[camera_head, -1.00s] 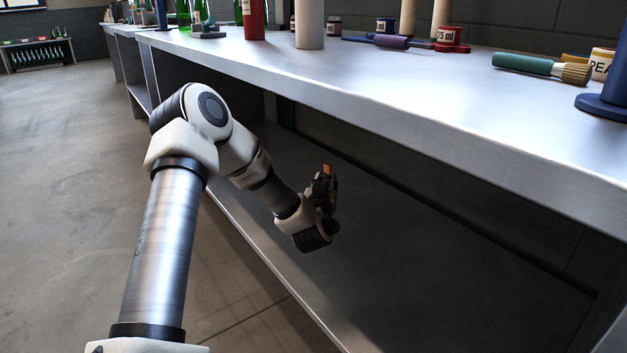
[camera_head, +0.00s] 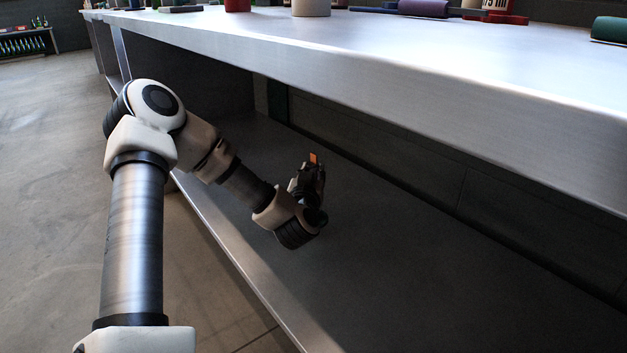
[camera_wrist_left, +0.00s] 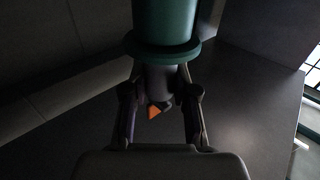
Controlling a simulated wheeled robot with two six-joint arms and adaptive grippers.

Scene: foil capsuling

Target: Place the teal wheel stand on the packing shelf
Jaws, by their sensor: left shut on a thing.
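My left gripper (camera_head: 310,182) is below the bench top, in the dim space over the lower shelf (camera_head: 400,290). In the left wrist view its fingers (camera_wrist_left: 160,110) are closed around a grey narrow part of the teal wheel stand (camera_wrist_left: 165,22). The stand shows there as a teal cylinder with a wider flange. Its upper end is cut off by the frame. In the head view the gripper hides nearly all of the stand. I cannot tell whether it touches the shelf. No label marks the packing shelf. My right gripper is not in view.
The metal bench top (camera_head: 400,75) overhangs the shelf. On it are a purple roll (camera_head: 423,8), a white cylinder (camera_head: 311,8) and a green-handled brush (camera_head: 610,29). The visible lower shelf is bare around my gripper. A bottle rack (camera_head: 25,42) stands far left.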

